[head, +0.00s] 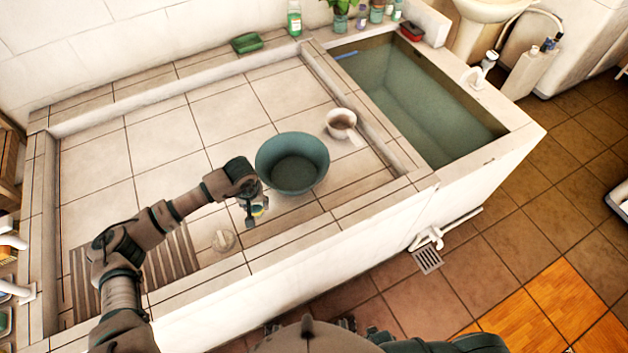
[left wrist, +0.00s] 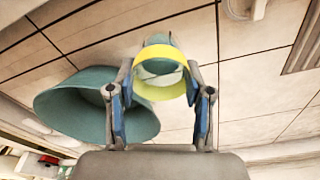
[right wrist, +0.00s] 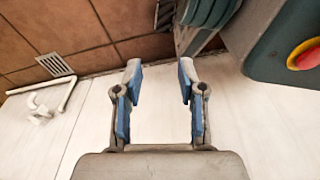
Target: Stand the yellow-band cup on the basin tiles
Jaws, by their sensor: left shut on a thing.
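The yellow-band cup (left wrist: 160,72) is between the fingertips of my left gripper (left wrist: 160,95), its yellow rim facing the left wrist camera and its bluish body beyond. I cannot tell whether the cup touches the tiles. My right gripper (right wrist: 158,85) is open and empty in the right wrist view, in front of the white basin wall.
The teal bowl (head: 292,163) is close beside the left gripper. A white dipper (head: 341,121) is behind it. A round drain cap (head: 223,240) and a slatted mat (head: 165,262) lie at the near left. The water trough (head: 420,100) is at right. Tiles at the back left are clear.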

